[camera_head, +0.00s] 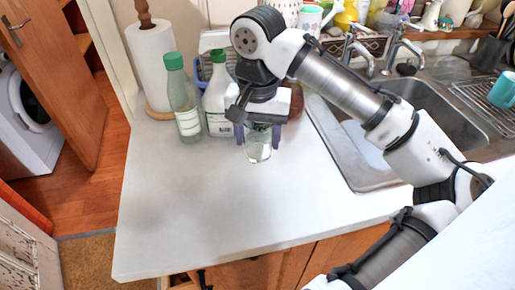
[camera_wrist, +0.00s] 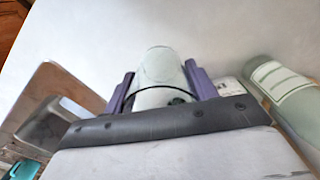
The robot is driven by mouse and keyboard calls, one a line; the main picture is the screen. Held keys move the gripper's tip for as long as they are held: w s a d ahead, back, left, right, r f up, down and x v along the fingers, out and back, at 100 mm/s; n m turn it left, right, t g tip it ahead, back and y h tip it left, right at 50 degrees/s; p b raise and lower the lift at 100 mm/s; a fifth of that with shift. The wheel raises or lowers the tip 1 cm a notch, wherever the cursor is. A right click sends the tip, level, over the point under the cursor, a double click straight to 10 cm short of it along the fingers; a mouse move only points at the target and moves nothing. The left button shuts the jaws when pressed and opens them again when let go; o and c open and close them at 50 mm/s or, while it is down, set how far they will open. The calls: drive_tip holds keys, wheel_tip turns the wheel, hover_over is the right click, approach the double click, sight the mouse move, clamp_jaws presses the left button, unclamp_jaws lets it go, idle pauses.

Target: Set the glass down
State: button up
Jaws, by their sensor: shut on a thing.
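A clear glass (camera_head: 258,152) is upright between the fingers of my gripper (camera_head: 258,132), over the white worktop (camera_head: 190,210). The wrist view also shows the glass (camera_wrist: 160,68), pale and seen from above, with a purple finger of my gripper (camera_wrist: 160,88) on each side. My gripper is shut on it. The glass's base is low, close to the worktop surface. I cannot tell whether it touches. The upper part of the glass is partly hidden by my gripper in the head view.
A green-capped bottle (camera_head: 184,100) and a white bottle (camera_head: 217,95) stand just left of my gripper. A paper towel roll (camera_head: 152,62) is behind them. The sink (camera_head: 432,98) is to the right. The front and left of the worktop are clear.

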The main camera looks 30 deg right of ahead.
sight(258, 152)
drive_tip(key=shift+f, duration=2.35)
drive_tip(key=shift+f, duration=0.15)
drive_tip(key=o, duration=1.1)
